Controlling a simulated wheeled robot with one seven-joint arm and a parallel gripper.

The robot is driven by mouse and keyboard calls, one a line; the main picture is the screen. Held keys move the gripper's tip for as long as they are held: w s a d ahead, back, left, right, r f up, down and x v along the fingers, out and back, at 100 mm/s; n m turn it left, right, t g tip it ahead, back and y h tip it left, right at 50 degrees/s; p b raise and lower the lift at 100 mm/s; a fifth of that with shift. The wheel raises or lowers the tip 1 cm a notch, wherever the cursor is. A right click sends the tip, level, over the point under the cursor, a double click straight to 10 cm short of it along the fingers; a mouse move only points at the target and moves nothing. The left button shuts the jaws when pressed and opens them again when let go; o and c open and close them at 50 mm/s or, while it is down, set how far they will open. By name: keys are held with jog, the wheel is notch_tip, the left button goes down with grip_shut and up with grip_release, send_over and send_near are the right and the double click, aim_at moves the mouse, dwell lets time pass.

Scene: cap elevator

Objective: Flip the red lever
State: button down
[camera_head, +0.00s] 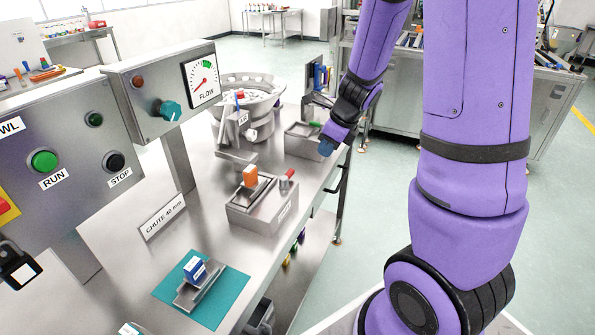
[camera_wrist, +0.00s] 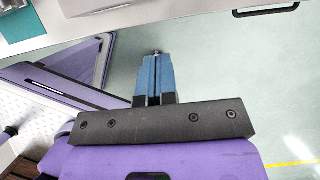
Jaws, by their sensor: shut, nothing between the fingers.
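The red lever (camera_head: 288,176) stands tilted on the right side of a grey metal box (camera_head: 262,207) on the steel bench. The lever does not show in the wrist view.
A control panel (camera_head: 60,150) with buttons and a flow gauge box (camera_head: 160,90) stand on the left. A round bowl feeder (camera_head: 245,100) and another metal box (camera_head: 303,142) are at the back. A teal mat (camera_head: 222,298) holds a blue block in front.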

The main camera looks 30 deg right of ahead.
aim_at(287, 176)
jog(key=shift+f, duration=0.1)
jog(key=shift+w+a+f, duration=0.7)
jog(key=shift+w+f, duration=0.4)
jog(key=shift+f, duration=0.4)
jog(key=shift+w+a+f, duration=0.75)
jog(key=shift+w+f, duration=0.3)
jog(key=shift+f, duration=0.5)
jog(key=shift+w+a+f, duration=0.7)
jog(key=shift+w+f, duration=0.4)
jog(key=shift+f, duration=0.4)
